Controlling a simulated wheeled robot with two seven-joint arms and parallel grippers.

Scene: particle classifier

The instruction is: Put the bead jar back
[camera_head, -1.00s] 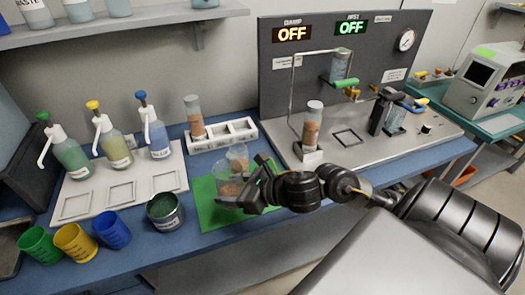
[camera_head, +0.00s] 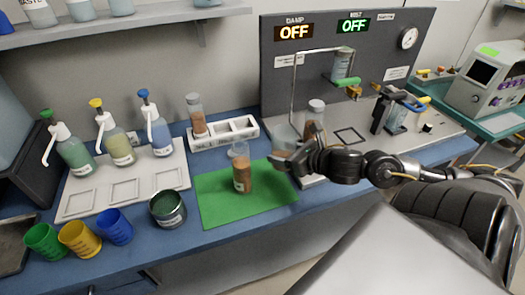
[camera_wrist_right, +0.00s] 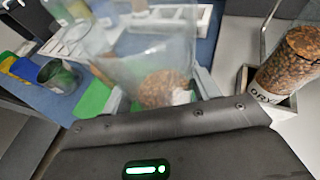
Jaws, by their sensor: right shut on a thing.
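A clear jar of brown beads (camera_head: 242,178) with a pale label stands upright on the green mat (camera_head: 215,212). My right gripper (camera_head: 280,160) is to the right of this jar and apart from it, shut on a clear cup-like vessel (camera_head: 287,137). The vessel also shows in the right wrist view (camera_wrist_right: 145,55), blurred, with brown beads seen in or through it; I cannot tell which. A white rack (camera_head: 225,135) behind the mat holds one bead jar (camera_head: 196,114) in its left slot; its other slots look empty. My left gripper is not in view.
Another bead jar (camera_head: 316,112) stands on the rig base, partly behind my right gripper; it shows in the wrist view (camera_wrist_right: 290,58). Pump bottles (camera_head: 115,145) and a grey tray (camera_head: 75,203) are left. Coloured cups (camera_head: 78,238) and a dark tin (camera_head: 167,208) stand in front.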

